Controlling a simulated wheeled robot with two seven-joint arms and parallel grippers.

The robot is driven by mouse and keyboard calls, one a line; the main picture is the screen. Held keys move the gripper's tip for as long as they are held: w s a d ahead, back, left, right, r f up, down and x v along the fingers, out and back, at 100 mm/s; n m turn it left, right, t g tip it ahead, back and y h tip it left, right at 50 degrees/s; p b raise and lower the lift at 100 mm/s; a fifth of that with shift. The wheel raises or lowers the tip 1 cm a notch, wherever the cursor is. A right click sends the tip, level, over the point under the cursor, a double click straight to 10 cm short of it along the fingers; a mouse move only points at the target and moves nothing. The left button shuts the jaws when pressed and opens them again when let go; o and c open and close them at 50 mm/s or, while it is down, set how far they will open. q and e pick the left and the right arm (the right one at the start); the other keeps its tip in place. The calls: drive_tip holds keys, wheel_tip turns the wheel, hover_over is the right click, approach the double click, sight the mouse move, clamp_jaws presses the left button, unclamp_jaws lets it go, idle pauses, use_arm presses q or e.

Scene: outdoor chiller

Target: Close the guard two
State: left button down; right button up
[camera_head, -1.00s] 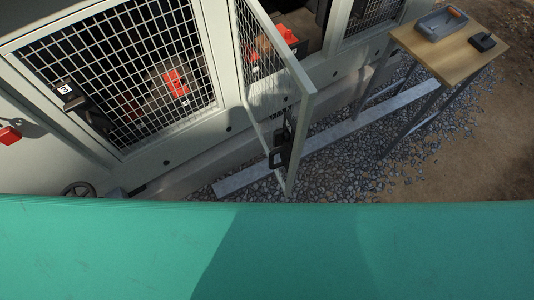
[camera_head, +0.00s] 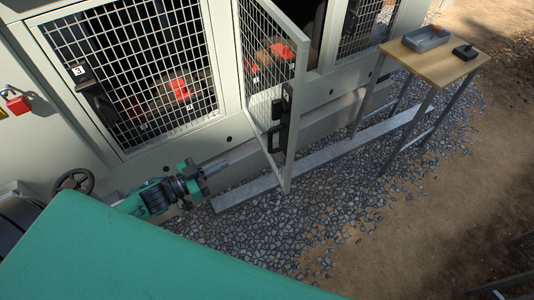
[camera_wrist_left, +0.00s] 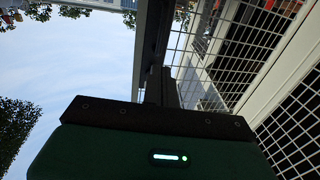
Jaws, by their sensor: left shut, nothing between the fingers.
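An open mesh guard door (camera_head: 267,75) with a pale frame stands swung out from the middle opening of the machine, and carries a black latch handle (camera_head: 279,122) on its free edge. I cannot read a number on it. My left gripper (camera_head: 222,165) is shut and empty, low in front of the machine, left of the door's lower part and apart from it in the head view. In the left wrist view, the gripper fingers (camera_wrist_left: 160,87) point toward a pale upright frame and mesh (camera_wrist_left: 228,45). My right gripper is not in view.
A shut mesh guard (camera_head: 135,70) marked 3 is at the left. A red padlock (camera_head: 17,102) and a handwheel (camera_head: 74,181) are further left. A wooden table (camera_head: 440,63) with a grey tray (camera_head: 426,39) stands at the right. Gravel lies between the door and table.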

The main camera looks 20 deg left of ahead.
use_arm(q)
drive_tip(key=p+x, duration=0.3)
drive_tip(key=x, duration=1)
drive_tip(key=shift+w, duration=0.45)
drive_tip(key=shift+d, duration=0.2)
